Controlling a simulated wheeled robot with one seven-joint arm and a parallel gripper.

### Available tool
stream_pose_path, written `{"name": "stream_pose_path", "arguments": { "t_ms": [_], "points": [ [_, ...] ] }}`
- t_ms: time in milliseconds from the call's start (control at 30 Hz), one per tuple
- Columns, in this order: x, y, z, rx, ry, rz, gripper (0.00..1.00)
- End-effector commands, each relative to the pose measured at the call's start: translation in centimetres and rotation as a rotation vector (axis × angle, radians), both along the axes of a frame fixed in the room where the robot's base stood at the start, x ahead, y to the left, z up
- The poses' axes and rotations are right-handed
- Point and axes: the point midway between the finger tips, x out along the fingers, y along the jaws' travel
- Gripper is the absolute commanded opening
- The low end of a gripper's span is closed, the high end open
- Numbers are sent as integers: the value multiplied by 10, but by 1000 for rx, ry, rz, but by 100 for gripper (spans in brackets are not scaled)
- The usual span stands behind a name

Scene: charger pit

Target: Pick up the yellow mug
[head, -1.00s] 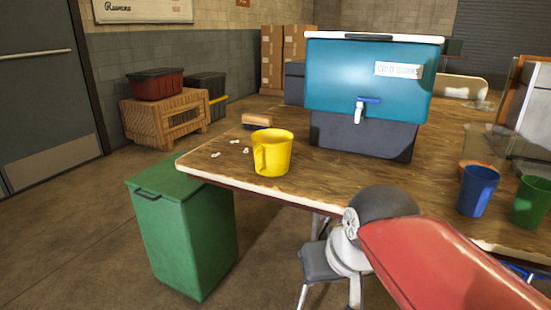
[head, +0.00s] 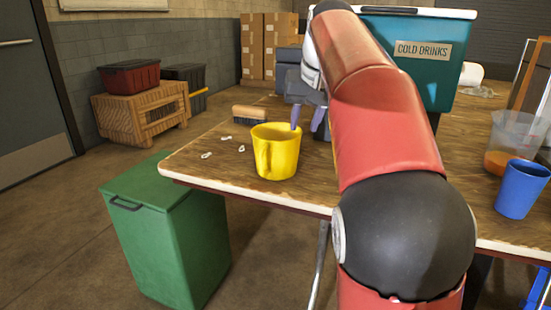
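The yellow mug (head: 275,153) stands upright on the wooden table (head: 200,168), near its front left corner. Its handle faces toward me, a little to the left. My gripper (head: 307,122) hangs above the table just behind and to the right of the mug's rim. Its two purple-grey fingers point down and are apart, with nothing seen between them. I cannot tell whether a finger touches the mug.
A brush (head: 252,114) and several white scraps (head: 224,148) lie left of the mug. The teal drinks cooler (head: 442,75) stands behind my arm. A blue cup (head: 521,189) and a clear jug (head: 514,138) are at right. A green bin (head: 170,235) stands below the table's left end.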

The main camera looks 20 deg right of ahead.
Motion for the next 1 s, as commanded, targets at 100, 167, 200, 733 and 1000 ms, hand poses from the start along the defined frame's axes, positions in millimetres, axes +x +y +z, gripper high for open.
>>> {"name": "stream_pose_path", "arguments": {
  "t_ms": [100,167,200,733,1000],
  "points": [
    [5,1,-11,0,1,1,30],
    [9,2,-18,0,2,1,30],
    [12,2,-24,-1,2,1,30],
    [23,3,-45,-1,-2,1,14],
    [23,3,-45,-1,-3,1,0]
  ]
}}
